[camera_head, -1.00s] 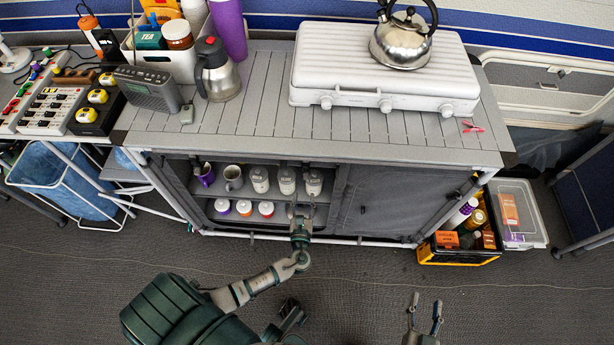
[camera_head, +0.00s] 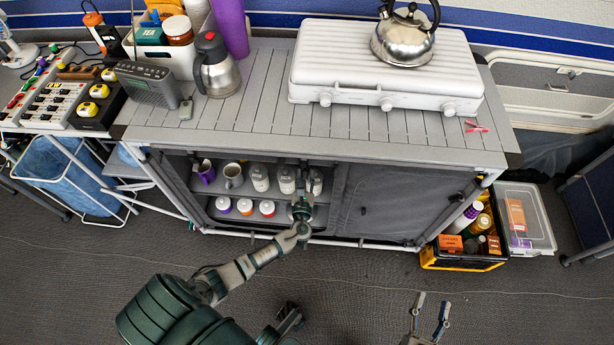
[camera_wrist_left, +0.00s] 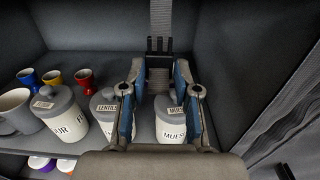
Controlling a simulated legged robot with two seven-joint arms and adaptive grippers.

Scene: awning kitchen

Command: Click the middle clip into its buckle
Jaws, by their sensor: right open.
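My left gripper (camera_head: 304,180) reaches into the open front of the grey cupboard (camera_head: 395,200), near its middle upright. In the left wrist view my left gripper (camera_wrist_left: 159,72) has its two blue-padded fingers apart. A black buckle part (camera_wrist_left: 159,46) on a grey strap (camera_wrist_left: 160,18) shows just beyond and between the fingertips. A grey piece of webbing (camera_wrist_left: 158,82) lies between the fingers below it. I cannot tell whether the clip and buckle halves are joined, or whether the fingers touch them. My right gripper (camera_head: 432,306) is open and empty above the floor.
A white stove (camera_head: 385,70) with a kettle (camera_head: 404,35) is on top. A crate (camera_head: 460,262) stands right. Floor in front is clear.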

